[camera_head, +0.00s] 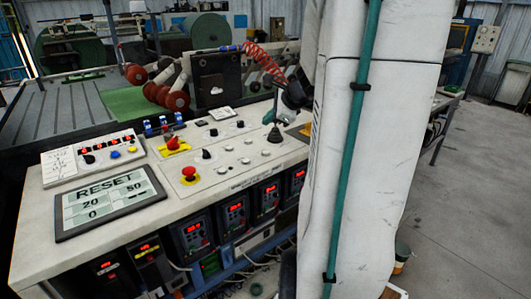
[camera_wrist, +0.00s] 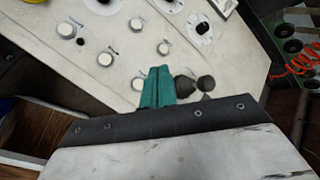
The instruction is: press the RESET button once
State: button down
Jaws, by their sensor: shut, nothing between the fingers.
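A grey display (camera_head: 110,200) lies on the left of the console and reads RESET, 20, 50 and 0. Several round white buttons sit on the console's middle plate, such as a white button (camera_head: 245,160); their labels are too small to read. My gripper (camera_head: 268,117) is above the right part of this plate, beside a black lever with a cone-shaped boot.
A red mushroom button (camera_head: 188,174) and a red knob on a yellow plate (camera_head: 173,144) stand up from the console. The dark lever knob (camera_wrist: 185,86) is close right of my fingers. A black upright box (camera_head: 217,78) and red coiled cable (camera_head: 265,62) are behind.

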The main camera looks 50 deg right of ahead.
aim_at(269, 153)
jog(key=shift+f, duration=4.1)
jog(key=shift+f, duration=0.1)
jog(key=shift+f, duration=0.3)
jog(key=shift+f, duration=0.4)
jog(key=shift+r, duration=0.85)
jog(key=shift+r, duration=2.5)
